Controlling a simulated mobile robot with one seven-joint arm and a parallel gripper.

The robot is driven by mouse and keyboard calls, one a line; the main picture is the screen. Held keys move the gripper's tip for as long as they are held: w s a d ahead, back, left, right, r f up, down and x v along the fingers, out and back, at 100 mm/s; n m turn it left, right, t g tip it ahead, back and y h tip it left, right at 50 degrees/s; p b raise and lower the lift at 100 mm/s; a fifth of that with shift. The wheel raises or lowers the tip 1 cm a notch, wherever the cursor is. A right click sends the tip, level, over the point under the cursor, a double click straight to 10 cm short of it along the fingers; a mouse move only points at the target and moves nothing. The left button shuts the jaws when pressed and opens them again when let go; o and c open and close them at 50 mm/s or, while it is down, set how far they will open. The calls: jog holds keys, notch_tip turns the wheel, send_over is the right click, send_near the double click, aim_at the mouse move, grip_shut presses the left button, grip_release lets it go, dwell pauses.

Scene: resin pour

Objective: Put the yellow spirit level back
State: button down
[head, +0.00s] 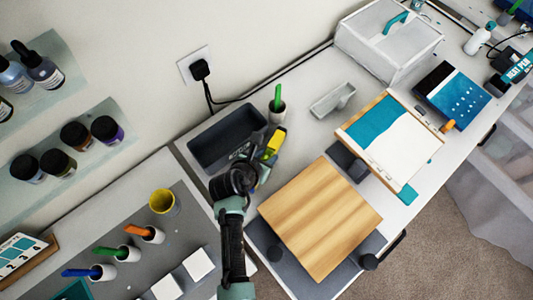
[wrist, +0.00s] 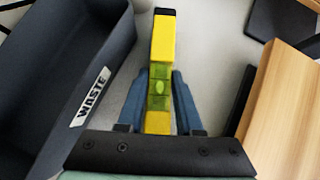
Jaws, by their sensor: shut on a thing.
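The yellow spirit level (wrist: 162,45) is a short bar with a green bubble vial and a dark end cap. My gripper (wrist: 160,105) is shut on it, with one blue finger on each side, in the wrist view. The level points away from my gripper. In the head view the yellow spirit level (head: 275,142) shows at the end of my gripper (head: 264,165), between the dark waste bin and the wooden board. Whether the level touches the bench cannot be told.
The waste bin (head: 195,150) stands left of the level and the wooden board (head: 318,215) lies to its right. A white cup with a green-handled tool (head: 277,110) stands just behind. A grey tray (head: 332,100) and a tilted blue-and-white panel (head: 385,140) are farther right.

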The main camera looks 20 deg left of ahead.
jog(key=shift+f, duration=0.15)
jog(key=c, duration=0.5)
grip_release()
jog(key=v, duration=1.3)
